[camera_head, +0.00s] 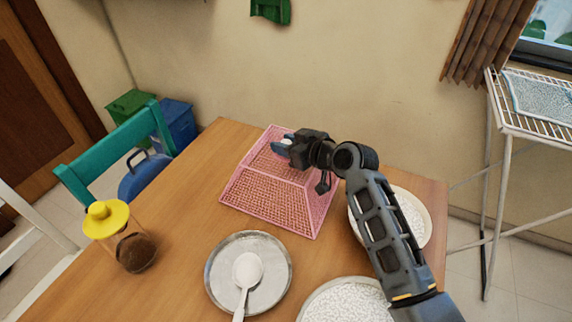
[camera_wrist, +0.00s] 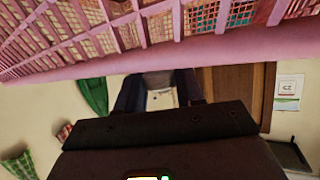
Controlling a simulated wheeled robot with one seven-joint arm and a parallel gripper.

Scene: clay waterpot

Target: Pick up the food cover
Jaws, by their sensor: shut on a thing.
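The food cover (camera_head: 264,191) is a pink mesh cover with sloping sides and a flat top, upright at the far side of the wooden table. My gripper (camera_head: 282,145) is at its top, shut on it. A small pale part shows between the fingertips in the head view. In the wrist view, the pink mesh and rim of the cover (camera_wrist: 130,62) cross the top of the picture, above my gripper (camera_wrist: 160,92). My gripper hides part of the cover's top. I cannot tell whether its lower rim touches the table.
On the wooden table (camera_head: 185,215) are a metal plate (camera_head: 222,285) with a white spoon (camera_head: 247,268), a yellow-lidded jar (camera_head: 106,220) and two bowls of white grains (camera_head: 412,215) (camera_head: 345,300). A green chair (camera_head: 95,165) stands left; a wire rack (camera_head: 500,120) stands right.

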